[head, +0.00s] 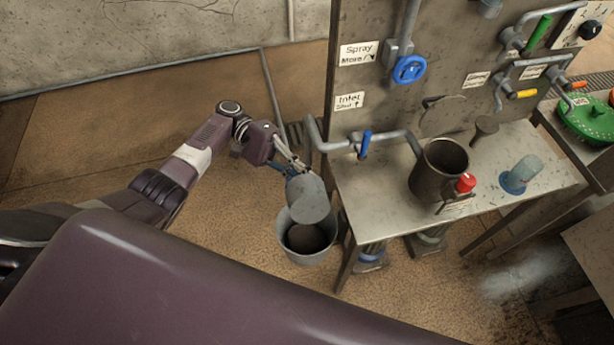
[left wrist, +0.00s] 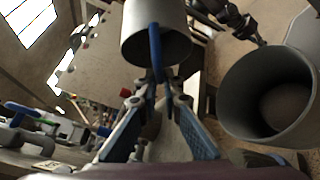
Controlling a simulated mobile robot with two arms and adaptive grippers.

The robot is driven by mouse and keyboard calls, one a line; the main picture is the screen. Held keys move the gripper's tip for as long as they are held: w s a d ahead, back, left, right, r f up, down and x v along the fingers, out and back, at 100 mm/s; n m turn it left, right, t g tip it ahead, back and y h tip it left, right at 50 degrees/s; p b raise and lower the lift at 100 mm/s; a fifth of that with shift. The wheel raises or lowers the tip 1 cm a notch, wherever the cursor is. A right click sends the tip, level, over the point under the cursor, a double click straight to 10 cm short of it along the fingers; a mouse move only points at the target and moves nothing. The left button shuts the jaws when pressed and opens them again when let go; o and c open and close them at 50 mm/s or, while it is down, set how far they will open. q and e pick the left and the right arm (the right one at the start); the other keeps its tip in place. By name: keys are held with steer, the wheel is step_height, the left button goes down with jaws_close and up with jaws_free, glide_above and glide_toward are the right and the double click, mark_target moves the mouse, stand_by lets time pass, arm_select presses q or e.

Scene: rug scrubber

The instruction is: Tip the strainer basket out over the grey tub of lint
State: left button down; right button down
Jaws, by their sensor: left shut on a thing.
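The strainer basket (head: 308,200) is a plain grey cylinder with a blue handle; it also shows in the left wrist view (left wrist: 150,12). My left gripper (head: 291,168) is shut on its handle; the fingers close on it in the left wrist view (left wrist: 158,90). The basket hangs tilted over the back part of the grey tub (head: 287,246), above its rim. The tub stands on the floor with dark matter inside, and shows at the right of the left wrist view (left wrist: 240,120). The basket's contents cannot be made out. My right gripper is not in view.
A metal bench (head: 372,205) stands close right of the tub, holding a dark pot (head: 437,172), a red knob (head: 466,183) and a pale blue cup (head: 521,175). Pipes with a blue lever (head: 365,144) reach toward my gripper. Floor left of the tub is clear.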

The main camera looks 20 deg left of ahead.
arm_select(q)
step_height(320, 180, up, 6)
steer(key=m+t+y+p, duration=0.1)
steer(key=t+y+p, duration=0.1)
steer(key=p, duration=0.5)
steer(key=m+t+y+p, duration=0.2)
steer(key=y+p, duration=0.1)
steer(key=p, duration=0.4)
steer(key=m+t+y+p, duration=0.2)
steer(key=p, duration=0.5)
steer(key=shift+s+f+y, duration=0.15)
steer(key=shift+f+y, duration=0.1)
steer(key=shift+y, duration=0.05)
